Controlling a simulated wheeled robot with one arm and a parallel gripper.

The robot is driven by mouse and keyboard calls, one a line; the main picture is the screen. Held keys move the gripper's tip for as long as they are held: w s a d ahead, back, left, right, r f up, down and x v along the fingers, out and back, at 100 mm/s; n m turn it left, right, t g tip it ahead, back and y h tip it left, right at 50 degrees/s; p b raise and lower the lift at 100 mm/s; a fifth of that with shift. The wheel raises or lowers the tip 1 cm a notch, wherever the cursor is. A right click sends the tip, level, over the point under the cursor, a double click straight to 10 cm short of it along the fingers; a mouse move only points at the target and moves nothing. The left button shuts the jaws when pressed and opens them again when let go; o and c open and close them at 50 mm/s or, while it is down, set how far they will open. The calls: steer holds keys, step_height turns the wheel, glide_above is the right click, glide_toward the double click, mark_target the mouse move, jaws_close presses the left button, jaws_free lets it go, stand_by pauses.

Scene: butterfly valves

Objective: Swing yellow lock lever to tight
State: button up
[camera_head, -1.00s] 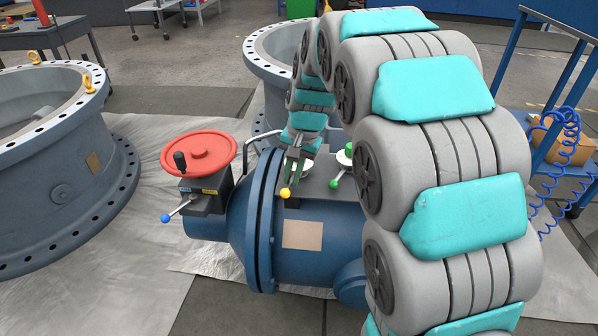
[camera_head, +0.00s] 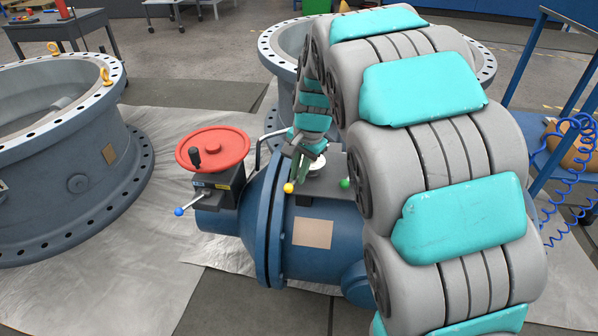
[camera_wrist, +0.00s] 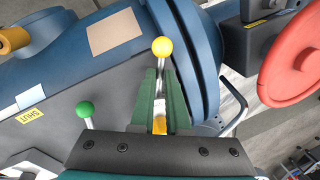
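The yellow-tipped lock lever (camera_head: 289,188) stands out from the top of the blue valve body (camera_head: 335,255). In the wrist view its yellow ball (camera_wrist: 163,47) sits just past my fingertips. My gripper (camera_wrist: 161,75) has its two green fingers on either side of the lever's metal rod, close in on it. In the head view my gripper (camera_head: 297,168) reaches down from above, with the ball below the fingers. The lever's pivot and any tight marking are hidden by my gripper. A "SHUT" label (camera_wrist: 29,116) shows on the dark plate in the wrist view.
A green-tipped lever (camera_wrist: 84,110) stands beside my gripper. A red handwheel (camera_head: 213,150) and a blue-tipped lever (camera_head: 179,211) are to the left. A curved pipe handle (camera_head: 264,146) rises near my gripper. A large flanged ring (camera_head: 75,165) stands far left.

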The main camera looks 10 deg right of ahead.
steer(key=o, duration=0.4)
steer(key=shift+o, duration=0.2)
steer(key=shift+r, duration=0.1)
step_height(320, 180, up, 7)
steer(key=s+d, duration=0.1)
steer(key=shift+r+b, duration=0.2)
steer(key=shift+b, duration=0.1)
